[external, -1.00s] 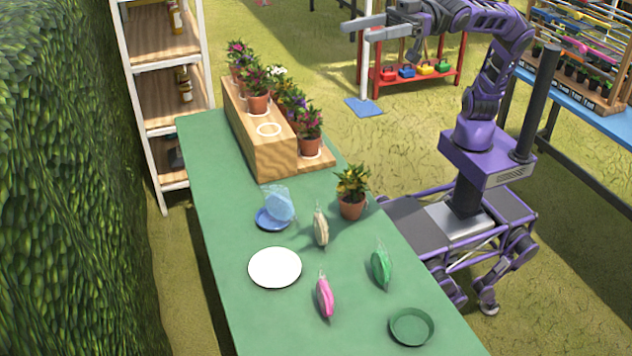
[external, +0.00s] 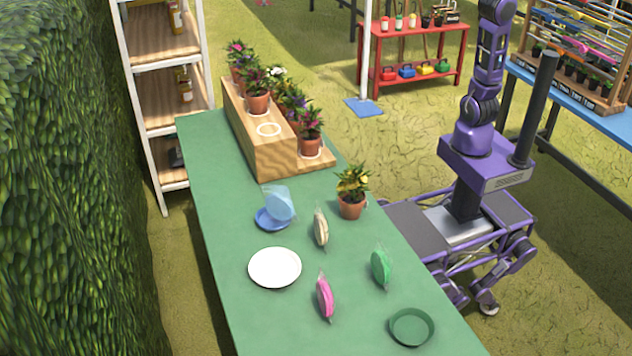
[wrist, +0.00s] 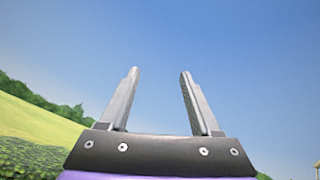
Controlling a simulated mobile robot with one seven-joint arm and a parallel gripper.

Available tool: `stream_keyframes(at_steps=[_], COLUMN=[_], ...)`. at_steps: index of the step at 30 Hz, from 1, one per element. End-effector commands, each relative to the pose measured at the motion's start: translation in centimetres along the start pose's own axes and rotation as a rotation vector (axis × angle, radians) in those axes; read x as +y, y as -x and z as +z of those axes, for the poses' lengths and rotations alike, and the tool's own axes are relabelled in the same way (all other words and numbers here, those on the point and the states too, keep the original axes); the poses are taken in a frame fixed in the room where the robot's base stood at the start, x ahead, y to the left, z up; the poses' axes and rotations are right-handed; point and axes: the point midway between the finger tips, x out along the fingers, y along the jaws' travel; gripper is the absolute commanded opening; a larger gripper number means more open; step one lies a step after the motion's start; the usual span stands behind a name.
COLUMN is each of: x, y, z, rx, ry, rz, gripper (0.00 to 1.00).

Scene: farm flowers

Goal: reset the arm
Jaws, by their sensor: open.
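My gripper (wrist: 159,72) shows in the wrist view with its two fingers apart and nothing between them. Behind the fingers are blue sky, a strip of grass and a hedge. In the external view my purple arm stands upright on its base beside the table, and its upper end and gripper are out of the frame at the top. No object is in contact with the gripper.
The green table (external: 215,175) holds a wooden stand (external: 262,150) with several potted flowers, a separate potted plant (external: 351,195), a white plate (external: 275,267), a green dish (external: 411,327) and several packets. A red rack (external: 415,55) and a blue-topped table (external: 570,88) stand behind.

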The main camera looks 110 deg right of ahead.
Motion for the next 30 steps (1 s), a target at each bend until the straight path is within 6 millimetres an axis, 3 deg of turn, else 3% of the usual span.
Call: stream_keyframes(at_steps=[1,3,8,11,16,22,26,30], x=[-0.6,-0.3,2.8,5.3,10.7,16.4,18.9,20.4], y=[-0.4,-0.8,-0.9,-0.1,3.6,11.1,17.0,23.9], z=[-2.5,-5.6,-12.2,-16.3,-22.4,-25.3,-25.0,-23.6], rx=[0.031,0.062,0.086,0.067,-0.079,-0.458,-0.795,-1.202], ry=[0.015,0.097,0.418,0.656,1.125,1.675,2.017,2.377], rz=[0.000,0.022,0.138,0.240,0.452,0.617,0.608,0.459], gripper=[0.64,0.64,0.64,0.64,0.64,0.64,0.64,0.64])
